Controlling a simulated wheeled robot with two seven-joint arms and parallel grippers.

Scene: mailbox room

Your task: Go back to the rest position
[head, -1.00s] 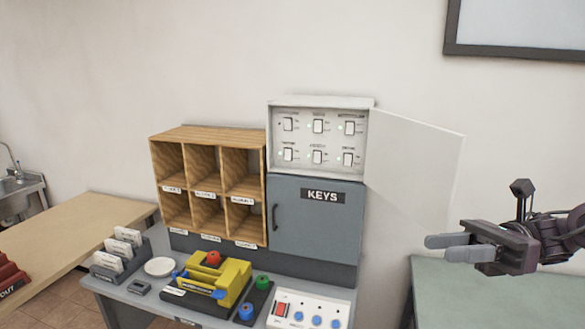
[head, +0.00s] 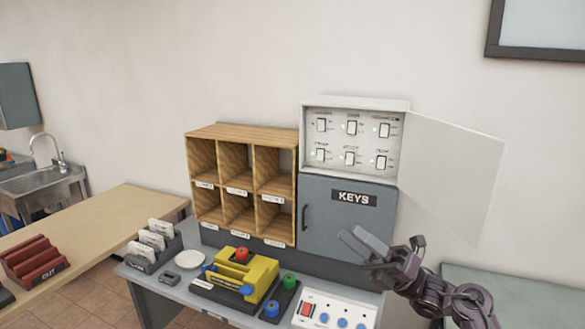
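My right gripper (head: 364,244) is at the lower right of the head view, in front of the lower right part of the grey KEYS cabinet (head: 333,222). Its two fingers point up and left and look close together; whether a gap lies between them is hard to tell. I see nothing held in it. My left gripper is not in view. The white switch box (head: 404,104) above the KEYS cabinet stands open, its door (head: 452,165) swung out to the right. Several switches with green lights show inside.
A wooden pigeonhole shelf (head: 240,133) stands left of the cabinets. The desk holds a yellow device (head: 258,274), a white button panel (head: 334,315), a card holder (head: 154,262) and a white dish (head: 189,259). A wooden counter (head: 100,225) is left, a green table (head: 530,290) right.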

